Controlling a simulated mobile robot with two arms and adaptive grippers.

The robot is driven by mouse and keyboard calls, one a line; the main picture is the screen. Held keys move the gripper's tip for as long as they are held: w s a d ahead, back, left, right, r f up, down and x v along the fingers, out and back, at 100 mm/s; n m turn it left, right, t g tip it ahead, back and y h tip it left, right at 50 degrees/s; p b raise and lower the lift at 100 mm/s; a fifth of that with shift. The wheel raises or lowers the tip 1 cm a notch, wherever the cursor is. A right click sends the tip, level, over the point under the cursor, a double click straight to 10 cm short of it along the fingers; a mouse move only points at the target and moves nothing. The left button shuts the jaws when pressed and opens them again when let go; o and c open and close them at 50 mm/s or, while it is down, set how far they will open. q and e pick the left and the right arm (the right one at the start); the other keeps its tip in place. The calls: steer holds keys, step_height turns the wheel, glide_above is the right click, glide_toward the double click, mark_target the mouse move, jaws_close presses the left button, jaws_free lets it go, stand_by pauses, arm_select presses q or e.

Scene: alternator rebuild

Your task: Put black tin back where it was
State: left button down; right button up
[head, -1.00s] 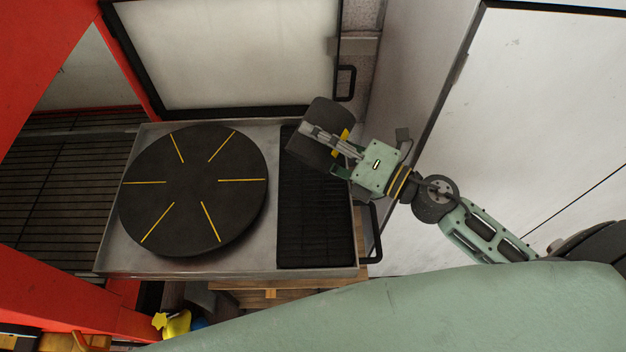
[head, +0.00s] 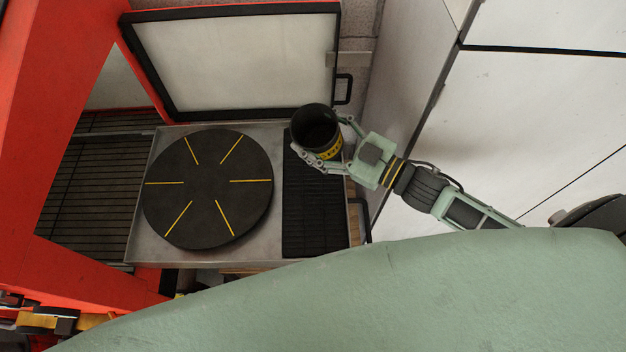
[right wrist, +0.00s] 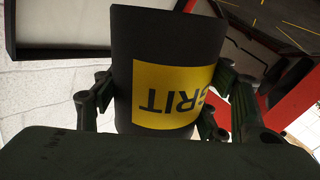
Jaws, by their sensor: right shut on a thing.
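The black tin (head: 311,124) is an open-topped cylinder with a yellow label. My right gripper (head: 326,143) is shut around its side and holds it over the top of the black slatted strip (head: 312,215), right of the turntable. Its mouth faces the head camera and its inside looks dark. In the right wrist view the tin (right wrist: 150,40) fills the middle between the fingers, and its yellow label reads "GRIT" upside down. I cannot tell whether the tin's base touches the strip.
A round black turntable (head: 208,190) with yellow lines sits on a grey metal tray (head: 270,250). A hinged lid with a pale panel (head: 240,60) stands open behind. A red frame (head: 60,100) is at left. White cabinet panels (head: 540,120) stand at right.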

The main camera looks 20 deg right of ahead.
steer(key=m, duration=0.2)
steer(key=r+m, duration=0.1)
steer(key=m, duration=0.1)
steer(key=shift+r, duration=0.1)
